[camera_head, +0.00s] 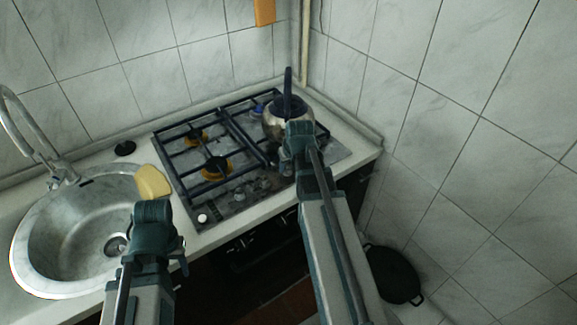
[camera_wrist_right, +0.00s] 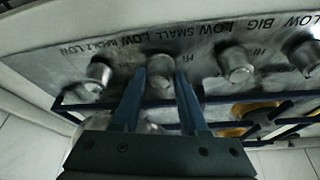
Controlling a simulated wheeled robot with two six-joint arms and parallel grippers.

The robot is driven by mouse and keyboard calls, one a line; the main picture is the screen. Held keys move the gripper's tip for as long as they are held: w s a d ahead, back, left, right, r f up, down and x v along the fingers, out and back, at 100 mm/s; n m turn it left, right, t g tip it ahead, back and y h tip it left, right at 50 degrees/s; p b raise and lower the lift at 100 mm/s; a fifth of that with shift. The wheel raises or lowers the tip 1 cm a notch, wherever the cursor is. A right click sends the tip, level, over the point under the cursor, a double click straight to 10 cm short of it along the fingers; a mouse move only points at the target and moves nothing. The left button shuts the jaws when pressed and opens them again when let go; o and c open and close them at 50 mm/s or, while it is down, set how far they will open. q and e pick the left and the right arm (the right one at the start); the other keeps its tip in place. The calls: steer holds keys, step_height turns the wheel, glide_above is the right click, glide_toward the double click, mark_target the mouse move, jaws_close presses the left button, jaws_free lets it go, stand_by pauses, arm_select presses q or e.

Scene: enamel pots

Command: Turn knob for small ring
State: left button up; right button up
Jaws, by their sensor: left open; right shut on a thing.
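The gas stove (camera_head: 235,203) has a row of round metal knobs along its front panel. In the right wrist view, the knob (camera_wrist_right: 160,67) sits between the two fingers of my right gripper (camera_wrist_right: 161,80), by the label that reads SMALL. The fingers are shut on its sides. In the head view my right gripper (camera_head: 300,140) is over the stove's right front, and its fingertips and that knob are hidden by the arm. My left gripper (camera_head: 153,212) is open and empty above the counter between sink and stove.
Other knobs (camera_wrist_right: 97,76) and (camera_wrist_right: 236,66) stand close on both sides of the held one. A metal kettle (camera_head: 272,122) stands on the stove behind my right gripper. A yellow sponge (camera_head: 152,181) lies by the sink (camera_head: 40,290). A dark pot (camera_head: 393,274) is on the floor at right.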

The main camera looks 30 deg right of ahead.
jaws_close()
steer(key=shift+n, duration=0.3)
steer(key=n+y, duration=0.1)
steer(key=n, duration=0.1)
steer(key=n+y, duration=0.1)
steer(key=n, duration=0.1)
steer(key=shift+d+n, duration=0.2)
steer(key=shift+n, duration=0.1)
steer(key=n+y, duration=0.1)
steer(key=n, duration=0.2)
steer(key=shift+w+g, duration=0.1)
steer(key=shift+g, duration=0.3)
steer(key=shift+d+n+g+y, duration=0.1)
steer(key=shift+n+g+y, duration=0.35)
steer(key=shift+n, duration=1.35)
steer(key=o, duration=1)
jaws_free()
